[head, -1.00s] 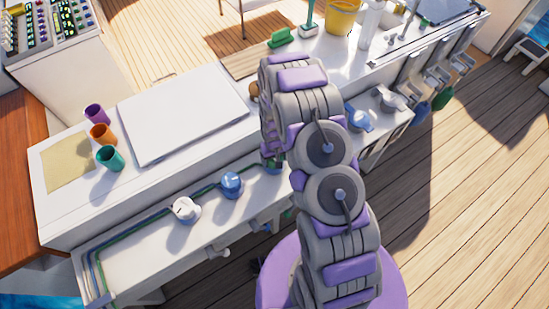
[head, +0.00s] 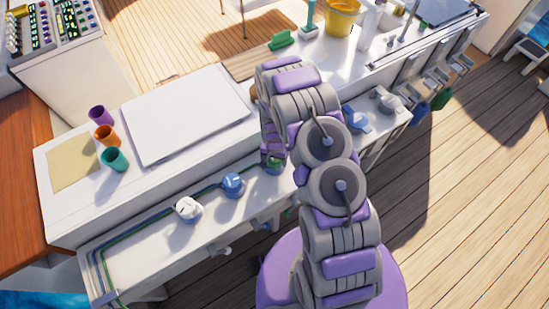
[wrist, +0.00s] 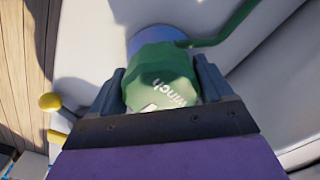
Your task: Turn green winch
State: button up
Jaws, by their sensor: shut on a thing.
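The green winch (wrist: 162,76) fills the middle of the wrist view, with white lettering reading "winch" on its top. My gripper (wrist: 165,90) has one dark finger on each side of it and is shut on it. In the head view the green winch (head: 274,168) is a small green patch at the end of my arm, mostly hidden by the arm. It sits at the right of a row on the lower white ledge.
A blue winch (head: 232,183) and a white-topped winch (head: 186,208) stand to the left on the same ledge. Purple, orange and green cups (head: 115,159) stand on the counter by a white panel (head: 190,112). A yellow knob (wrist: 50,102) is left of my gripper.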

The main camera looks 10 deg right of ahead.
jog(key=shift+m, duration=0.6)
jog(key=o, duration=1)
jog(key=shift+a, duration=0.1)
jog(key=shift+c, duration=0.2)
notch_tip(320, 180, up, 17)
jog(key=p, duration=0.2)
jog(key=shift+r, duration=0.15)
jog(key=shift+w+r, duration=0.1)
